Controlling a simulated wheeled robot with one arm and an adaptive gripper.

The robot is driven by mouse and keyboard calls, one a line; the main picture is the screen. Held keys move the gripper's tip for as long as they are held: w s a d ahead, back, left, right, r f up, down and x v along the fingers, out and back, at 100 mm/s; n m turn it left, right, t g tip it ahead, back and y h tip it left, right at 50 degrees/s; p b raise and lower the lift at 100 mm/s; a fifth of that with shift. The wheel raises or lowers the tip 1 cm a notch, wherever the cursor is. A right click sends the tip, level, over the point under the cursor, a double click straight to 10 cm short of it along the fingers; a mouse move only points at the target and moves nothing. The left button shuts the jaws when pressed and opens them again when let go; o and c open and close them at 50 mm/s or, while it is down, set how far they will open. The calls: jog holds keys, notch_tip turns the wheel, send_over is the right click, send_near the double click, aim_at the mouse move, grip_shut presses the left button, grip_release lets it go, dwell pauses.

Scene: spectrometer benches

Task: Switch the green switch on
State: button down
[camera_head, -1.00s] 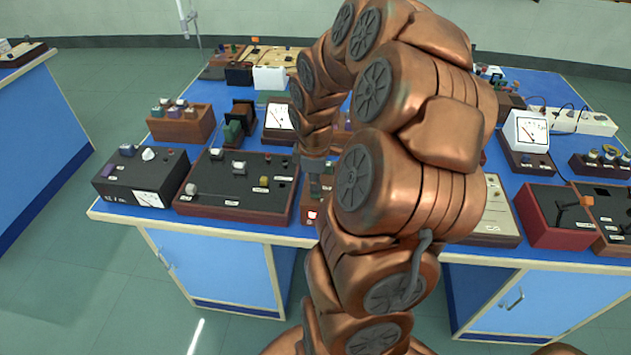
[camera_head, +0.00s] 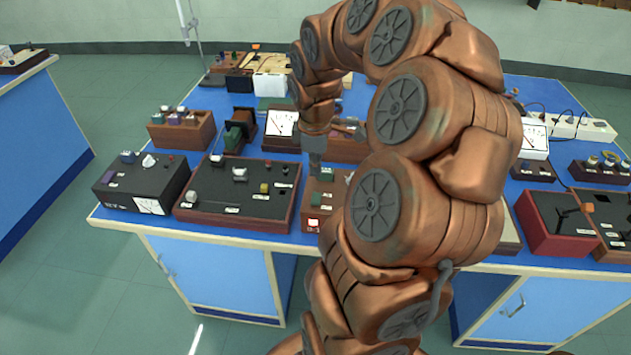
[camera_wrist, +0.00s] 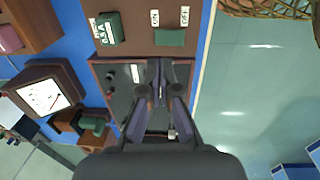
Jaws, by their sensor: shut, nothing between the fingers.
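A green switch (camera_wrist: 170,37) sits on a brown box (camera_wrist: 138,42) in the wrist view, beside two white labels that appear to read ON and OFF. Its on or off position cannot be told. My gripper (camera_wrist: 170,66) is shut and empty, with its fingertips just below the switch in that view; contact cannot be told. In the head view my gripper (camera_head: 315,170) points down over the brown box (camera_head: 318,205), which is partly hidden by my arm.
A black-topped panel (camera_head: 240,190) stands left of the brown box. A white-faced meter (camera_head: 282,123) is behind it. A second green block (camera_wrist: 108,28) stands on the same brown box. Instruments crowd the blue bench; open floor lies beyond its front edge.

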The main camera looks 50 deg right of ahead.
notch_tip(320, 180, up, 7)
jog(key=b, duration=0.1)
jog(key=shift+w+d, duration=0.25)
jog(key=shift+d, duration=0.1)
jog(key=shift+f, duration=0.1)
dwell(0.5)
jog(key=s+a+m, duration=0.1)
jog(key=s+a, duration=0.2)
jog(key=a, duration=1.3)
jog(key=s+a+f+m+g, duration=0.1)
jog(key=s+a+f+m, duration=0.2)
jog(key=s+a, duration=0.3)
jog(key=s+a+f+m+g, duration=0.1)
jog(key=s+a+f+m, duration=0.2)
jog(key=s+a, duration=0.3)
jog(key=s, duration=0.2)
jog(key=shift+s+f+y, duration=0.4)
